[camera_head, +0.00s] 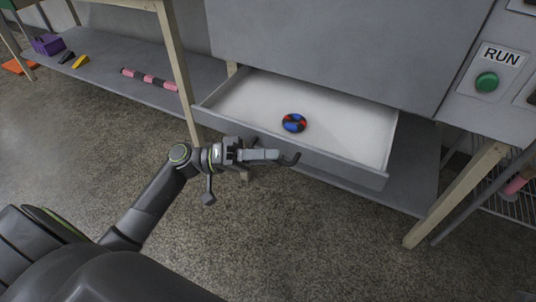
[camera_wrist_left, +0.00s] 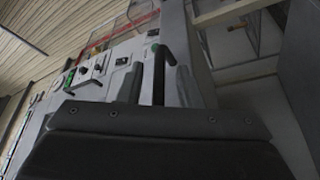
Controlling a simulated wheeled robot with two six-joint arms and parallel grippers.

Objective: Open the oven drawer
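The oven drawer (camera_head: 345,166) is pulled out from under the grey oven body (camera_head: 340,45), and its pale inside shows. My left gripper (camera_head: 268,155) is at the drawer's front, by the dark curved handle (camera_head: 291,161). In the left wrist view the black handle bar (camera_wrist_left: 158,75) stands between the two fingers of my left gripper (camera_wrist_left: 157,88), with narrow gaps at its sides. The gripper looks open around the handle. My right gripper is in neither view.
A round blue, red and black object (camera_head: 294,123) lies in the drawer. A green RUN button (camera_head: 487,82) is at the right. A low shelf (camera_head: 110,78) at the left holds a pink-black rod (camera_head: 149,78) and a purple box (camera_head: 47,44). Open floor lies in front.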

